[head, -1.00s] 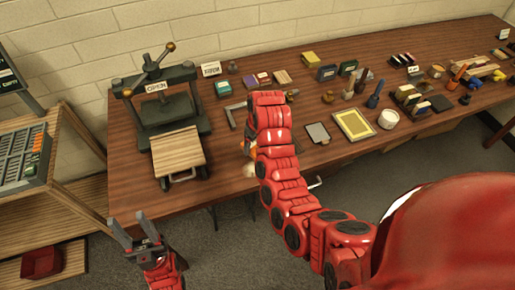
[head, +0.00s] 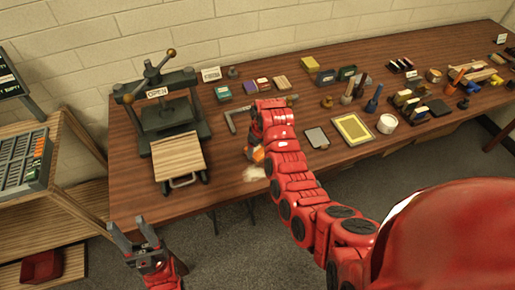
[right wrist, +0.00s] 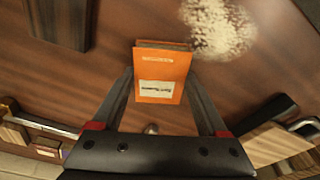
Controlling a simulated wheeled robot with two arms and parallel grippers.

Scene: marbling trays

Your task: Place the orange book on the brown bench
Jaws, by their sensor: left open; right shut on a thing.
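The orange book (right wrist: 162,75) is held upright between the fingers of my right gripper (right wrist: 162,95), its cover with a white label facing the wrist camera. In the head view only a small orange part of the book (head: 257,155) shows beside my red right arm, which hides most of that gripper. The book is over the brown bench (head: 225,175), near its front edge. I cannot tell whether it touches the top. My left gripper (head: 133,240) is open and empty, in front of the bench at the lower left.
A press (head: 170,118) with a wooden bed stands on the bench's left part. A pale speckled patch (head: 254,173) lies close to the book. A yellow-framed panel (head: 353,130) and a white cup (head: 387,123) stand right of my arm. A wooden shelf (head: 60,235) is at left.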

